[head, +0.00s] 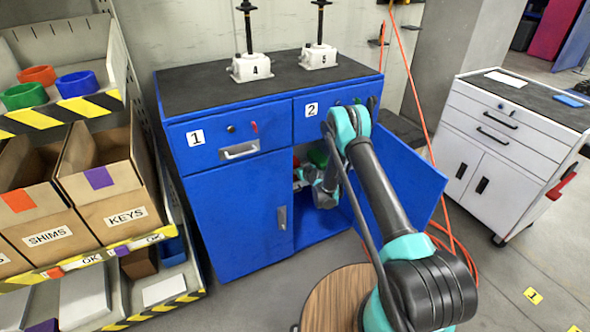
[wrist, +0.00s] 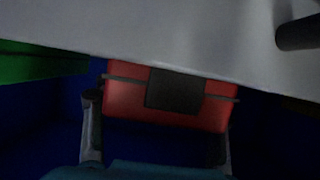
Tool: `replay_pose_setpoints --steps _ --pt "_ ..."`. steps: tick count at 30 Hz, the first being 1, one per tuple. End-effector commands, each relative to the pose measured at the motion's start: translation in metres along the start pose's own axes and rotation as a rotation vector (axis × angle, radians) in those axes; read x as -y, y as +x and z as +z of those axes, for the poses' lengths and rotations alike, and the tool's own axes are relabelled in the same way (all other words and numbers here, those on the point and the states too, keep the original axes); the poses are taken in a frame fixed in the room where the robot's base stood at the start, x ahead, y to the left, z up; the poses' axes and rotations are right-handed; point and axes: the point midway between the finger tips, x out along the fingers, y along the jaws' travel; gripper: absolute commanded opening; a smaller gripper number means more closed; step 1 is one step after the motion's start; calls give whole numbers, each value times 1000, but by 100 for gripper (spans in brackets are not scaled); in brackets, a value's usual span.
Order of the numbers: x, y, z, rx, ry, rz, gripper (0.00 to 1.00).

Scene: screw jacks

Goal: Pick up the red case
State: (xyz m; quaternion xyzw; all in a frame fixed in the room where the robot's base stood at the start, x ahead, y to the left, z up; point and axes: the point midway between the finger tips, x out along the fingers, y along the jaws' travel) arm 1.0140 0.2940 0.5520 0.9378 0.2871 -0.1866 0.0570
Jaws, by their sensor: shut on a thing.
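The red case (wrist: 125,100) is in the middle of the dark wrist view, with a black patch on its face and dark strips along its sides. My gripper (wrist: 160,112) has one finger at each side of the case and is shut on it. The right finger is dark and hard to make out. In the head view my gripper (head: 303,180) is inside the open compartment of the blue cabinet (head: 240,190). There the case is mostly hidden by my arm and the shadow.
A green object (wrist: 40,65) lies left of the case. A pale surface (wrist: 190,40) spans above it. The blue door (head: 418,180) stands open right of my arm. A round wooden stool (head: 335,295) stands in front, and a white tool cabinet (head: 500,140) is at right.

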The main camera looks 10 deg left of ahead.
Motion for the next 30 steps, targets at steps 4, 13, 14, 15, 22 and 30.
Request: replay_pose_setpoints --steps 4,13,14,15,22,30 --pt "0 0 0 0 0 0 26" --pt "0 0 -1 -1 0 0 12" --pt "0 0 -1 -1 0 0 12" --pt "0 0 -1 -1 0 0 12" --pt "0 -6 -14 -1 0 0 12" --pt "0 -21 -50 -1 0 0 12"
